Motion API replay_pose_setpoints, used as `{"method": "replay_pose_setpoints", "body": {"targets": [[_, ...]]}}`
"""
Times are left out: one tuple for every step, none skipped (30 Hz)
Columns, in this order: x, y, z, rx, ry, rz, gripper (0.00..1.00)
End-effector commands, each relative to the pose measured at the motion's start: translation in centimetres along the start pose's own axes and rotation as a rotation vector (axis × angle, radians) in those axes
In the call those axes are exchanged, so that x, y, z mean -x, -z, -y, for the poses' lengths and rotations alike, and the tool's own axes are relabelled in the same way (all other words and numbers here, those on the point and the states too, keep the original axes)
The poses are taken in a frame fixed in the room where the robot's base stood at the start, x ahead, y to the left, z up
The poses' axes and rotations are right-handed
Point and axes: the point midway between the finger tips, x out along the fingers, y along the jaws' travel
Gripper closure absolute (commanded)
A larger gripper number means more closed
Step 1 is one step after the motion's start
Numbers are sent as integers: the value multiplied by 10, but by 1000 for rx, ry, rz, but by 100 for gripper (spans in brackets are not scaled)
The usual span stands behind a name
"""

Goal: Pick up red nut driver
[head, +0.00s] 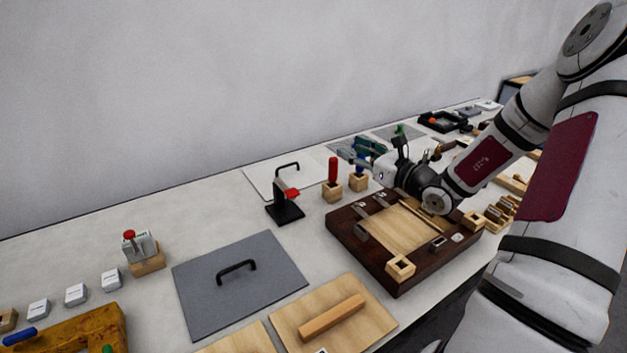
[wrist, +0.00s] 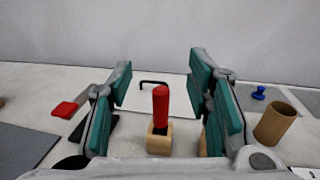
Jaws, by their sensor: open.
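The red nut driver (head: 333,170) stands upright in a small wooden block holder (head: 332,192) on the bench, behind the dark wooden board. In the wrist view the red handle (wrist: 161,105) stands between my gripper's two teal-padded fingers, with the wooden holder (wrist: 159,140) below it. My gripper (wrist: 160,100) is open, with clear space on both sides of the handle and nothing held. In the head view my gripper (head: 372,168) is to the right of the driver, partly hidden by the wrist. The driver's shaft is hidden in the holder.
A black stand with a red lever (head: 285,207) is left of the driver. A blue-handled tool (head: 359,167) in another wooden block is right of it. The dark wooden board (head: 400,285) lies in front. A white panel with a black handle (head: 262,180) lies behind.

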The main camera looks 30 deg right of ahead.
Motion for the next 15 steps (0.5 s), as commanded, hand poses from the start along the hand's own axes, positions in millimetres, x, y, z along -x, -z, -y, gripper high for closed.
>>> {"method": "replay_pose_setpoints", "body": {"targets": [[1, 4, 4, -10, 11, 3, 54], [1, 7, 4, -13, 14, 4, 54], [1, 12, 5, -14, 15, 4, 54], [1, 17, 4, -15, 14, 4, 54], [1, 22, 4, -15, 14, 4, 54], [1, 29, 4, -15, 13, 3, 54], [1, 35, 4, -15, 13, 3, 54], [0, 41, 4, -15, 12, 3, 54], [0, 48, 4, -15, 12, 3, 54], [0, 54, 3, -15, 12, 3, 54], [0, 59, 3, -14, 12, 3, 54], [0, 66, 3, -14, 12, 3, 54], [0, 71, 3, -13, 12, 3, 54], [0, 75, 3, -13, 12, 3, 54], [0, 80, 3, -12, 12, 3, 54]]}}
